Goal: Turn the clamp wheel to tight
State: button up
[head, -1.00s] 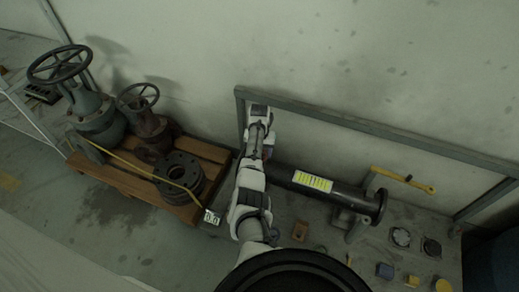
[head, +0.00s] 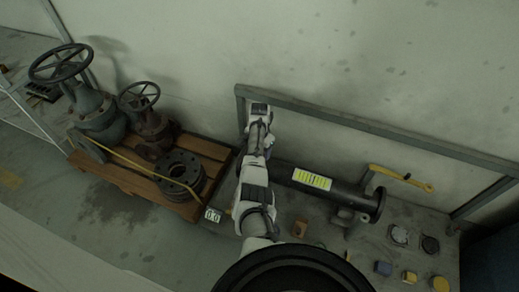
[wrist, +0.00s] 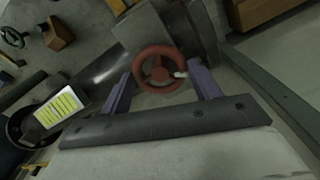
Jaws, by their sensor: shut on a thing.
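The clamp wheel (wrist: 150,83) is a small red spoked handwheel, with a pale mark or knob at its right side in the wrist view. My gripper (wrist: 164,73) has its two purple fingers on opposite sides of the rim, shut on the wheel. A grey metal block or bracket stands behind the wheel, next to the dark pipe (wrist: 104,72). In the head view the pipe (head: 345,195) lies on the bench, and my arm hides the wheel and the fingertips.
A grey frame rail (head: 370,124) runs along the wall above the bench. A yellow-handled lever (head: 402,178) stands behind the pipe's flanged end. Small blocks and discs lie at the right. A wooden pallet (head: 130,178) with valves and flanges stands at the left.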

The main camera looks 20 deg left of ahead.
dwell(0.3)
jog(key=o, duration=1)
jog(key=shift+c, duration=0.2)
notch_tip(320, 180, up, 14)
jog(key=p, duration=0.2)
